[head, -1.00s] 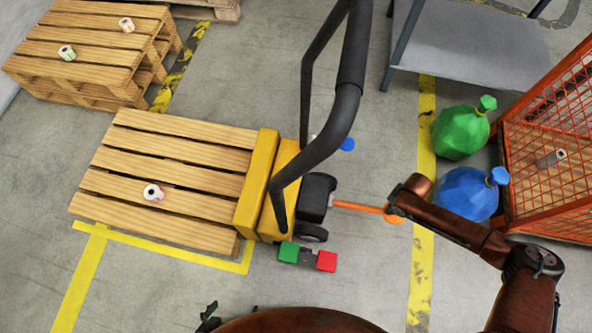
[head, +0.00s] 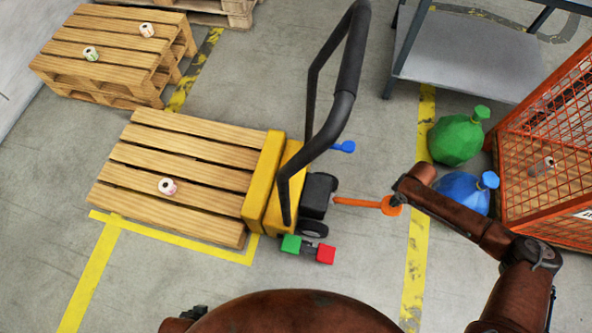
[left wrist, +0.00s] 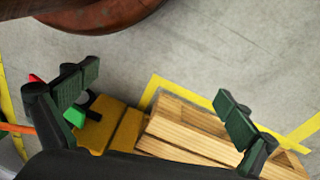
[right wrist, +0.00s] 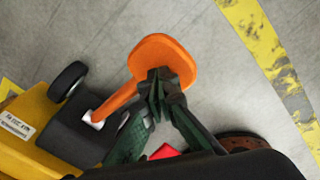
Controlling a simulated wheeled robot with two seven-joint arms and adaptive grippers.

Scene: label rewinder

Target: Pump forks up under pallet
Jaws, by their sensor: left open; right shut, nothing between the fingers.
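A pallet jack with a yellow body (head: 280,185) and a black loop handle (head: 345,95) stands against the right end of a wooden pallet (head: 185,165); its forks are hidden. An orange pedal (head: 360,203) sticks out from its right side, with a blue lever (head: 343,147) behind and green (head: 291,243) and red (head: 325,254) pedals in front. My right gripper (right wrist: 160,85) is shut and empty, its tips over the orange pad (right wrist: 160,55); contact is unclear. My left gripper (left wrist: 155,100) is open and empty above the jack and pallet.
A label roll (head: 167,186) lies on the pallet. Stacked pallets (head: 105,50) stand back left. Green (head: 455,140) and blue (head: 460,192) bags sit beside an orange mesh cage (head: 550,125). A grey table (head: 470,55) stands behind. The floor at front left is clear.

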